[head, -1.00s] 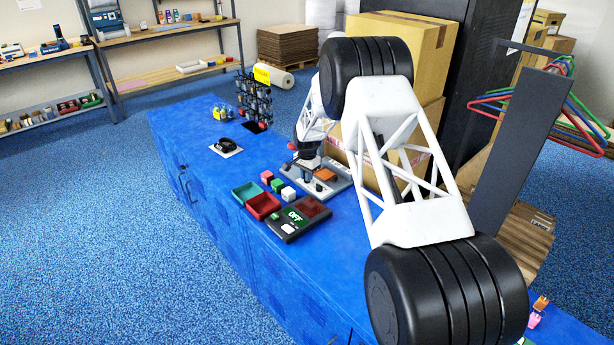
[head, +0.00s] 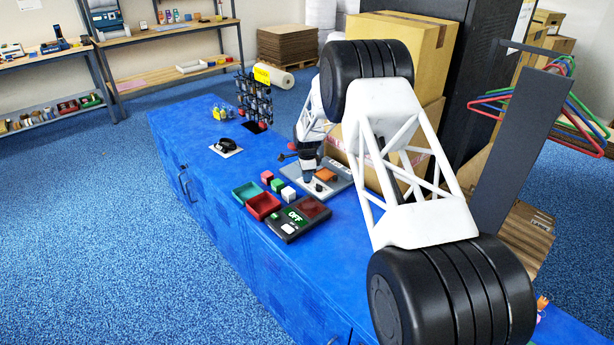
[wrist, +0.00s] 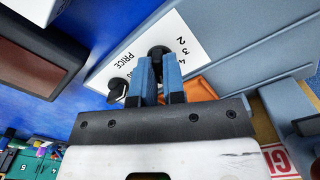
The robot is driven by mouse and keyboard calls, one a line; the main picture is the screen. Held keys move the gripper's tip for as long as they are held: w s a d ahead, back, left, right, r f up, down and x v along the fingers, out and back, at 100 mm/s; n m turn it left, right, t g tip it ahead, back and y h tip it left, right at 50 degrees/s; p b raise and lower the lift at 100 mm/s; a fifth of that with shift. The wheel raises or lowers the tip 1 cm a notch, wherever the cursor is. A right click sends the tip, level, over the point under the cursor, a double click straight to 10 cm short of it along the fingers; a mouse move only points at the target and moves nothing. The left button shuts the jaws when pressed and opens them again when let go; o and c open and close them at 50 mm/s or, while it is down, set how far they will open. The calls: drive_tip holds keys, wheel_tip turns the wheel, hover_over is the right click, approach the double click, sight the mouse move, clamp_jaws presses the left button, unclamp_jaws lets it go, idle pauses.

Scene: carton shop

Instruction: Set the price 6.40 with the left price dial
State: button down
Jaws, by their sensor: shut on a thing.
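The price device (head: 334,186) is a grey unit on the blue bench, with a white panel (wrist: 190,45) printed PRICE and numbers. My gripper (wrist: 158,66) is over this panel, its blue fingers shut on a black price dial (wrist: 156,51) beside the numbers 4, 3 and 2. A second black dial (wrist: 118,86) sits apart from the fingers. The fingers hide part of the held dial, and I cannot read its setting. In the head view my gripper (head: 309,180) reaches down onto the device; the dials are small there.
An orange block (head: 325,174) is on the device, close to the fingers. A dark unit marked OFF (head: 297,217), red tray (head: 263,206), teal tray (head: 246,192) and small blocks stand in front. Cartons (head: 405,45) stand behind.

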idle(0.3)
drive_tip(key=c, duration=1.2)
unclamp_jaws()
drive_tip(key=shift+r, duration=0.1)
drive_tip(key=shift+r, duration=3.85)
